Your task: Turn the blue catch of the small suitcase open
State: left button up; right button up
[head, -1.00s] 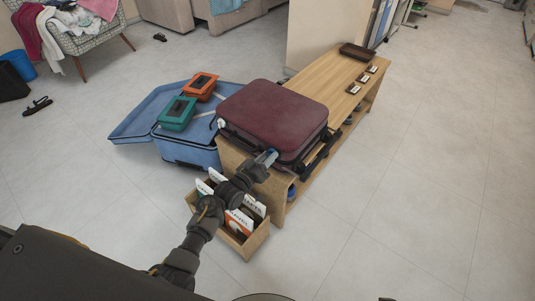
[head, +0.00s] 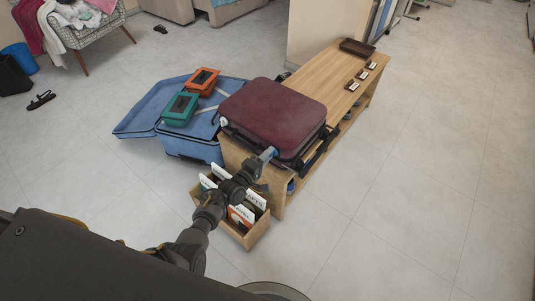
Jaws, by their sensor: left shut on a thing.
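The small maroon suitcase (head: 272,115) lies flat and closed on the near end of a wooden bench. Its blue catch (head: 268,154) shows as a small light-blue patch on the front side, near the front corner. My left gripper (head: 264,160) reaches up to this catch from below and is shut on it. The fingers and the wrist hide part of the catch, so its exact angle is hard to tell. A small pale fitting (head: 224,121) shows at the suitcase's left corner. My right gripper is not in view.
A wooden box of upright cards (head: 235,232) stands on the floor below my left wrist. An open blue suitcase (head: 190,146) with a green case (head: 180,109) and an orange case (head: 203,81) lies left of the bench (head: 325,77). The floor to the right is clear.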

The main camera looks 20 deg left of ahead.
pick_arm(q)
jog(key=shift+n, duration=0.8)
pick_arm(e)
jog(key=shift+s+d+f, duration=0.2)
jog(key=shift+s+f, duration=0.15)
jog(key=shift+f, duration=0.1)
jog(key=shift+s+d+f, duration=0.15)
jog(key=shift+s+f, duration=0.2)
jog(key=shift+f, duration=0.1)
pick_arm(q)
jog(key=o, duration=1)
jog(key=shift+s, duration=0.1)
jog(key=p+v, duration=0.2)
jog(key=v, duration=0.8)
jog(key=shift+s+a+f, duration=0.1)
jog(key=shift+s, duration=0.25)
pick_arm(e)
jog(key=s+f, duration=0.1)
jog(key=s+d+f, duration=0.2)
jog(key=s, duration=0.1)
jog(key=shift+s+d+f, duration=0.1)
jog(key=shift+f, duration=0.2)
